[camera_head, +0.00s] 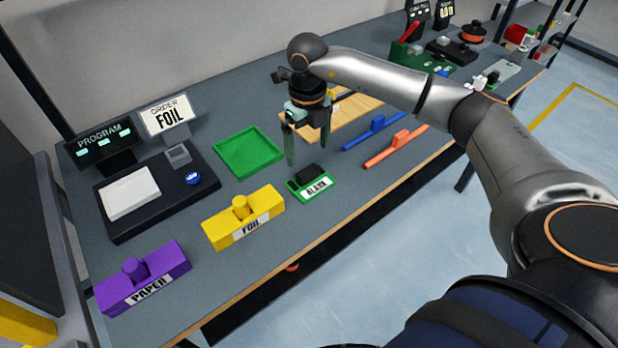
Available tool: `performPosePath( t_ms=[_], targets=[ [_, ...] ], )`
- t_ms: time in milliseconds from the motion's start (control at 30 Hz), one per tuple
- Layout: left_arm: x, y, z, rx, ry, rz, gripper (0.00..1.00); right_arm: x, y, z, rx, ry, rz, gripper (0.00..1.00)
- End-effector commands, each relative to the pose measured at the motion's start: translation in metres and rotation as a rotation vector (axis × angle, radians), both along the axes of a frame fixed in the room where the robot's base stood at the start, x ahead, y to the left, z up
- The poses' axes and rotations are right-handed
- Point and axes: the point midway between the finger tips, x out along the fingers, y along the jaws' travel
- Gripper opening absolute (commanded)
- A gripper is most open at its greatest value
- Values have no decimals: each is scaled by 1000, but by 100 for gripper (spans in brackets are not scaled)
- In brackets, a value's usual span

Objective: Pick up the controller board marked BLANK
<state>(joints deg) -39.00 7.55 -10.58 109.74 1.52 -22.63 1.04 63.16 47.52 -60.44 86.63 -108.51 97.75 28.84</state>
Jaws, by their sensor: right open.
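A small green board (324,188) with a black block on top lies on the grey table near its front edge. Its white label is small; I cannot read it surely as BLANK. My right gripper (308,150) is above and behind the board in the head view, pointing down. Its two green fingers are apart with nothing between them. The gripper does not appear to touch the board. My left gripper is not in view.
A green tray (248,174) is left of the gripper. A yellow FOIL block (268,205) and a purple PAPER block (170,266) lie further left. Blue (362,139) and orange (380,156) handled bars lie to the right. A black console (118,228) stands at left.

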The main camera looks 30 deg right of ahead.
Motion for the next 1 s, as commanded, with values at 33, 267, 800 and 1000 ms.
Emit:
performPosePath(
  t_ms=[33,267,800,1000],
  targets=[
    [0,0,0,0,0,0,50,0,0,-5,1,1,1,100],
    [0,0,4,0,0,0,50,-4,1,-25,1,3,2,100],
    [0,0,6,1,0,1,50,-7,3,-62,3,-2,2,99],
    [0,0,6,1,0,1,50,-7,3,-61,3,-2,2,76]
  ],
)
